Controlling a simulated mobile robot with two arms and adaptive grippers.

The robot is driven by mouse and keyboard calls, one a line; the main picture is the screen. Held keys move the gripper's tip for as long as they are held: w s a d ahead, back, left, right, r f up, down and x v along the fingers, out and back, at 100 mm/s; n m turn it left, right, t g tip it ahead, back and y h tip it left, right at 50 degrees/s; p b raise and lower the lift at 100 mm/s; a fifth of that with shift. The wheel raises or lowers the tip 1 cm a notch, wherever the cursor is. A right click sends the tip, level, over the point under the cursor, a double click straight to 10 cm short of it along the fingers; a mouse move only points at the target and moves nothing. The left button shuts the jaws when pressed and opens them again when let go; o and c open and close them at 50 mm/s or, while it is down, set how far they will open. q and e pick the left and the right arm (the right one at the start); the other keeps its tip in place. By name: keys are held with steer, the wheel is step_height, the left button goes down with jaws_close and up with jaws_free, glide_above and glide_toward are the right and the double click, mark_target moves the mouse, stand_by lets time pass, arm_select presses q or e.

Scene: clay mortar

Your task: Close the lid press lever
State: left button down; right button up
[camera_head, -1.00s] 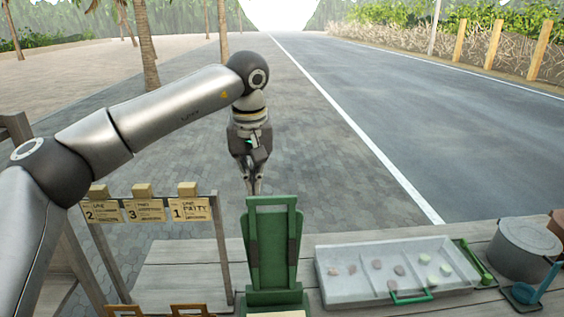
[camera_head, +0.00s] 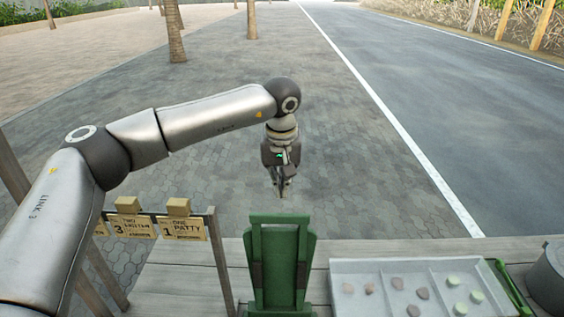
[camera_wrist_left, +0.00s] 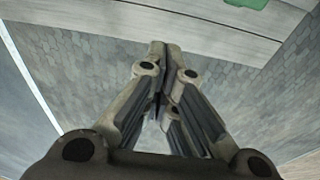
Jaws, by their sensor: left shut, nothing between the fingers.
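The green press (camera_head: 279,265) stands on the wooden table. Its upright frame with a cross bar at the top, which looks like the raised lid or lever, faces me. My left gripper (camera_head: 282,194) points down just behind and above the top of the green frame, apart from it, beyond the table's back edge. Its fingers are shut with nothing between them. In the left wrist view the shut fingers (camera_wrist_left: 158,52) point toward the table edge, and a small green patch of the press (camera_wrist_left: 247,3) shows at the top. My right gripper is not in view.
A light tray (camera_head: 420,265) with several small round pieces stands right of the press, with a green handle beside it. A grey pot (camera_head: 548,280) is at the right edge. A sign rack (camera_head: 215,262) with order cards stands at left.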

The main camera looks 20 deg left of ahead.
arm_select(q)
steer(key=s, duration=0.1)
steer(key=s+f+p, duration=0.1)
steer(key=s+d+p, duration=0.1)
steer(key=shift+s+f, duration=0.2)
steer(key=shift+f, duration=0.1)
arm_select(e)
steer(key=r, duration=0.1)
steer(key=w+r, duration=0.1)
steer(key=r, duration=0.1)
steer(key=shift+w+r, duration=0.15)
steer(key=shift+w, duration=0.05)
